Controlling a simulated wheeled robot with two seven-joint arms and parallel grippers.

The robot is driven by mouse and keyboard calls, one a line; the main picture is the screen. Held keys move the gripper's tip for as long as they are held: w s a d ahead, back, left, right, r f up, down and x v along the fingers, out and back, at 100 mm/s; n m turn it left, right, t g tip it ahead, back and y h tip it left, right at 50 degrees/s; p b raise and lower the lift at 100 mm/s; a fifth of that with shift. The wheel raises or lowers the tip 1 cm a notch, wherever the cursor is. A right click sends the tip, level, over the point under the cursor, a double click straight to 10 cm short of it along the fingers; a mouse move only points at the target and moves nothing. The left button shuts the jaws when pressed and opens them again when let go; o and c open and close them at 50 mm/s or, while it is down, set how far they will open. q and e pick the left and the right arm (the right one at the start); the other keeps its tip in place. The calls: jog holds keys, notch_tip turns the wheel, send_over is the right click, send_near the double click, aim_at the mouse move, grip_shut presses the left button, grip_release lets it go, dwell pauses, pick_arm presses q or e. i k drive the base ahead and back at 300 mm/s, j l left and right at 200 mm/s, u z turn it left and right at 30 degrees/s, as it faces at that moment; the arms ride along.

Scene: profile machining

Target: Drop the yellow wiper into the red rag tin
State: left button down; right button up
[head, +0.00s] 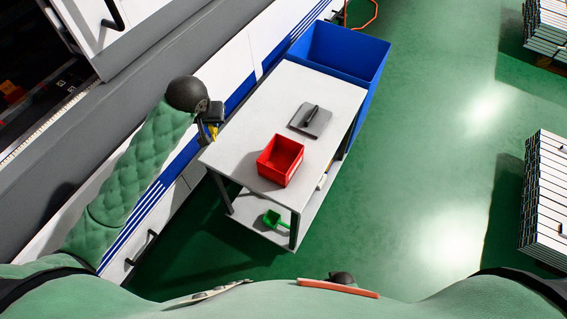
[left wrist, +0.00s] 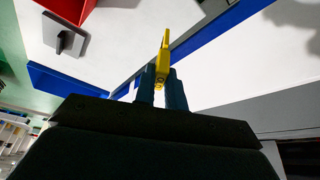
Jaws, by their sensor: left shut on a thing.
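The red rag tin (head: 280,163) is an open red box on the light top of a cart, near its front end. Its corner shows at the top left of the left wrist view (left wrist: 68,14). My left gripper (head: 213,119) is at the cart's left edge, to the left of the tin and apart from it. It is shut on the yellow wiper (left wrist: 165,48), which sticks out beyond the fingertips in the left wrist view. In the head view only a small yellow bit (head: 213,130) of it shows. My right gripper is not in view.
A grey plate with a black handle (head: 310,120) lies behind the tin on the cart top (head: 240,135). A blue bin (head: 345,50) stands at the cart's far end. A green scoop (head: 273,219) is on the lower shelf. A white machine runs along the left.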

aim_at(275, 165)
jog(key=k+z, duration=0.1)
jog(key=z, duration=1.15)
jog(key=k+l, duration=0.1)
jog(key=k, duration=0.35)
jog(key=k+z, duration=0.1)
jog(key=k, duration=0.35)
jog(key=k+l, duration=0.15)
jog(key=k, duration=0.3)
jog(key=z, duration=0.05)
